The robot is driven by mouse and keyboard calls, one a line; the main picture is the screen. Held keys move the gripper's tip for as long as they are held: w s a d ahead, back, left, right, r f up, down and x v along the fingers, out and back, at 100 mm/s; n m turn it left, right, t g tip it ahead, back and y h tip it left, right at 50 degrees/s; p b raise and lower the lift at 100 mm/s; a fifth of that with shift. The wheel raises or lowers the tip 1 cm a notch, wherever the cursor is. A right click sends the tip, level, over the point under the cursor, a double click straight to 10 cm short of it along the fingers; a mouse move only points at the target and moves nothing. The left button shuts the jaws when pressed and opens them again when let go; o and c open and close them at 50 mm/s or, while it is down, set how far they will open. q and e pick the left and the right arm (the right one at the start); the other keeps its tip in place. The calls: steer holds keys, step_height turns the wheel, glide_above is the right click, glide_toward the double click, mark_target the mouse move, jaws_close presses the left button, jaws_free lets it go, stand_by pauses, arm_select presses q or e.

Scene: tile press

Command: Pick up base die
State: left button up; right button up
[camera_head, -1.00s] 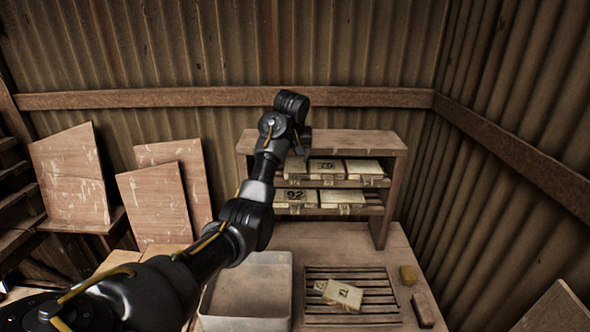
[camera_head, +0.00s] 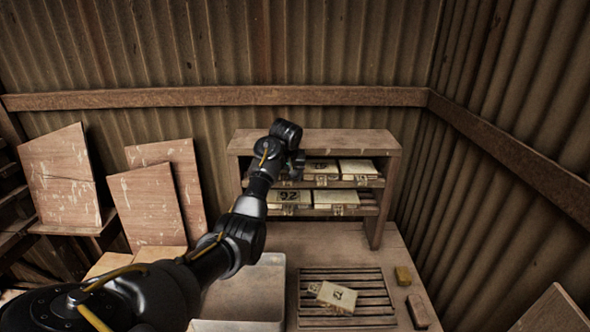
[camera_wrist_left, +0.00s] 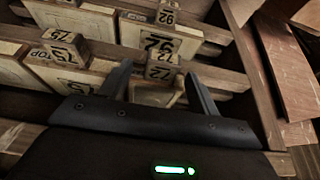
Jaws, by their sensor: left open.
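The base die cannot be told for sure from its markings. Pale plate-like dies with wooden number blocks on their fronts sit in a two-tier wooden shelf (camera_head: 245,142). One on the lower tier is marked 92 (camera_head: 289,196). My left gripper (camera_wrist_left: 157,72) is open and points into the shelf. In the left wrist view, a small number block (camera_wrist_left: 163,63) shows between its fingertips, just past them, below a plate marked 92 (camera_wrist_left: 172,42). I cannot tell whether the fingers touch it. A die marked TOP (camera_wrist_left: 35,68) is to the left. In the head view the fingers are hidden.
A loose die (camera_head: 335,296) lies tilted on a slatted rack (camera_head: 375,310) on the bench. An empty tray (camera_head: 245,297) stands left of it. Boards (camera_head: 150,205) lean against the wall.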

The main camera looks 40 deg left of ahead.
arm_select(q)
steer(key=shift+x, duration=0.75)
steer(key=shift+s+r, duration=0.15)
steer(key=shift+r, duration=0.1)
steer(key=shift+s, duration=0.15)
steer(key=shift+c, duration=1)
steer(key=shift+w, duration=0.2)
steer(key=c, duration=1.1)
steer(key=shift+r, duration=0.15)
jaws_close()
